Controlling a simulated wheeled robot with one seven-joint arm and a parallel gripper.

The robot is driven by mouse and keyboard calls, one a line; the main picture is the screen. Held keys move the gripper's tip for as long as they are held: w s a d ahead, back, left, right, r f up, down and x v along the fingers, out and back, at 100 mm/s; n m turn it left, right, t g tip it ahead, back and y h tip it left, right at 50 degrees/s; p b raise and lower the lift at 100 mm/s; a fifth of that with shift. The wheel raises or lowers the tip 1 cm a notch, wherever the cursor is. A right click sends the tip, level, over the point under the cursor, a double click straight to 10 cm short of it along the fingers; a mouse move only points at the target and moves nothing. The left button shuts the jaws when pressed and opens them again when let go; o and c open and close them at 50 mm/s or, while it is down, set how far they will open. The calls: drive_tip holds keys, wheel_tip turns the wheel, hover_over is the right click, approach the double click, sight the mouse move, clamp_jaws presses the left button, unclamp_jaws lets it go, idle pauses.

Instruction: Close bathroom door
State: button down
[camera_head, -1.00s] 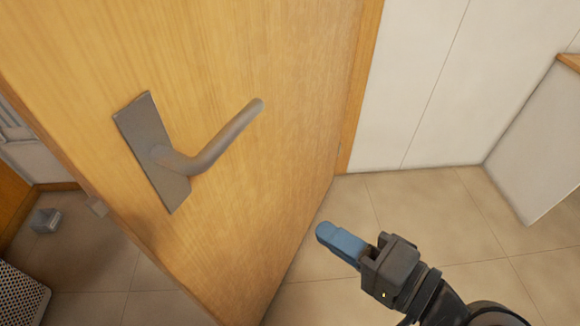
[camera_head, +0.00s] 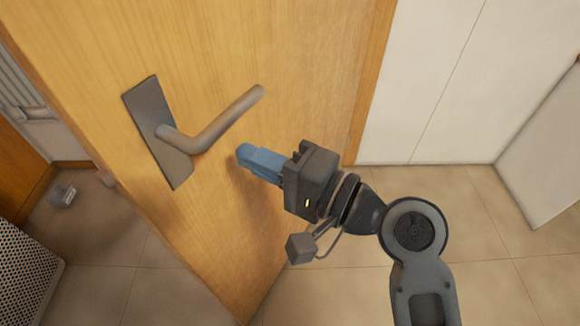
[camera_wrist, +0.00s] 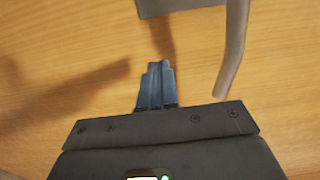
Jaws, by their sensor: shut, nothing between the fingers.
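The wooden door (camera_head: 270,60) stands open at an angle, its free edge toward the lower left. It fills the wrist view (camera_wrist: 60,40). A grey lever handle (camera_head: 225,117) on a dark plate (camera_head: 157,130) is on the door face; the lever also shows at the right of the wrist view (camera_wrist: 236,50). My gripper (camera_head: 243,153) is shut and empty, its blue fingers together, pointing at the door face just below and right of the lever. The fingertips look close to the door; I cannot tell if they touch it.
White wall panels (camera_head: 430,80) stand right of the door frame (camera_head: 372,85). A white block-like unit (camera_head: 550,150) is at the far right. Tiled floor (camera_head: 490,240) is clear at the right. A perforated basket-like object (camera_head: 28,270) and a small grey item (camera_head: 62,194) are beyond the door's free edge.

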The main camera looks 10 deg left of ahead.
sight(229, 148)
drive_tip(key=shift+x, duration=2.25)
drive_tip(key=shift+a, duration=0.1)
